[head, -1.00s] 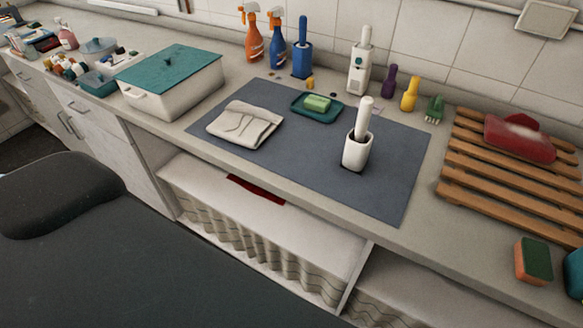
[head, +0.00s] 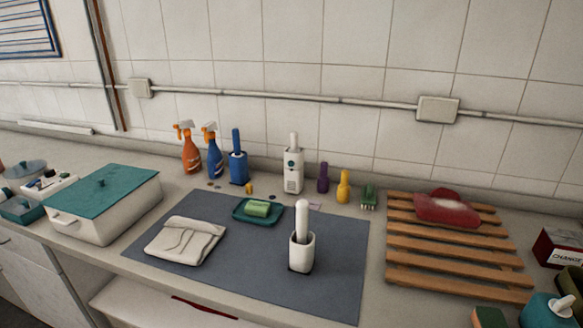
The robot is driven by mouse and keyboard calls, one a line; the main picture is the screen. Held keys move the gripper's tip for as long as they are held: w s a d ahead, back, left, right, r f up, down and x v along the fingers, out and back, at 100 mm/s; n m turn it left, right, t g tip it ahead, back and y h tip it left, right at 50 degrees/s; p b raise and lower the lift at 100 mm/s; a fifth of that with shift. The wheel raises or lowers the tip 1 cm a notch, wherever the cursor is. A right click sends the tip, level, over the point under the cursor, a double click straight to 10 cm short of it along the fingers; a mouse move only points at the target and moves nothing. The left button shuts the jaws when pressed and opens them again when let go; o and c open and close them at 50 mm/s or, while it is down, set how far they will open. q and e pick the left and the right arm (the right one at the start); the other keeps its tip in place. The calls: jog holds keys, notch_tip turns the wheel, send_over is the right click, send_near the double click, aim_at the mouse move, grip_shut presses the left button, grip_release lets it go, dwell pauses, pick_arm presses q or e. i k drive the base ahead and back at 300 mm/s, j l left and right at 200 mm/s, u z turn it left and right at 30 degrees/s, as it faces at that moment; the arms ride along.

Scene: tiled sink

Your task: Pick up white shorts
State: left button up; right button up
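The white shorts (head: 184,241) look like a folded off-white cloth bundle. They lie flat on the left part of a dark grey mat (head: 245,268) on the counter. Nothing covers them. Neither of my grippers shows in the head view.
A white box with a teal lid (head: 105,204) stands left of the mat. A green soap dish (head: 258,209) and a white brush holder (head: 301,254) stand on the mat. Spray bottles (head: 190,148) and other bottles line the wall. A wooden rack (head: 455,248) holds a red item at right.

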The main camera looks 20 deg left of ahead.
aim_at(185, 240)
jog(key=u, duration=1.25)
